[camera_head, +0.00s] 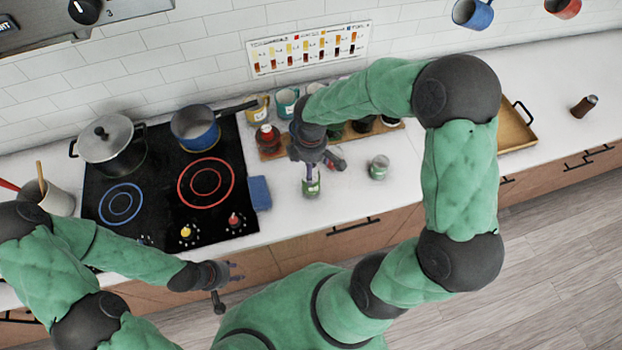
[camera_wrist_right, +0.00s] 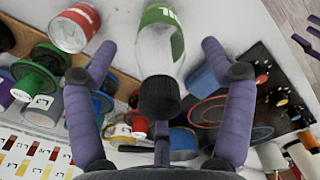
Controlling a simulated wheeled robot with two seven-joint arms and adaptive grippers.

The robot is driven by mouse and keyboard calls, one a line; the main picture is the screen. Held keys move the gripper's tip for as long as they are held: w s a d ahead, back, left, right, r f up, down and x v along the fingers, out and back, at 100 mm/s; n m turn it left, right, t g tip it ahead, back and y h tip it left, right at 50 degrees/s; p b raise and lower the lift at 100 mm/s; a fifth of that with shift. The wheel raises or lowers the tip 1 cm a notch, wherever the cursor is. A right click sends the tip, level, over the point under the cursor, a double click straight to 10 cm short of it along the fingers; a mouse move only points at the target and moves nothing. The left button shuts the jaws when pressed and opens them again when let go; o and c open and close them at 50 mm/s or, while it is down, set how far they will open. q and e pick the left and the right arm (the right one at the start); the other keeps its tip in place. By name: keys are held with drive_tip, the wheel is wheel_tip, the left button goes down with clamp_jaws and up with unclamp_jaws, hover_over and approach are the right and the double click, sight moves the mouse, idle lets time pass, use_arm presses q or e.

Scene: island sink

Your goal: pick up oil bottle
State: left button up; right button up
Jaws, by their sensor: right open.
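The oil bottle, a clear bottle with a green label and a black cap, stands on the white counter (camera_head: 345,208) in the head view, right of the stove. The bottle (camera_wrist_right: 165,45) shows large in the right wrist view, between the spread fingers of my right gripper (camera_wrist_right: 158,60). My right gripper is open around or just above the bottle's upper part; I cannot tell whether a finger touches it. In the head view the gripper partly hides the bottle (camera_head: 312,188). My left gripper (camera_head: 235,283) is empty, with fingers apart, in front of the stove, away from the bottle.
A wooden rack (camera_head: 270,152) with jars lies behind. A blue sponge (camera_head: 259,193) lies beside the black stove (camera_head: 165,215), which carries a pot (camera_head: 107,140) and a blue pan (camera_head: 195,128). A wooden tray (camera_head: 515,128) is at right.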

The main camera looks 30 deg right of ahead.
drive_tip(key=shift+f, duration=0.8)
drive_tip(key=shift+c, duration=0.3)
clamp_jaws()
drive_tip(key=shift+r, duration=0.15)
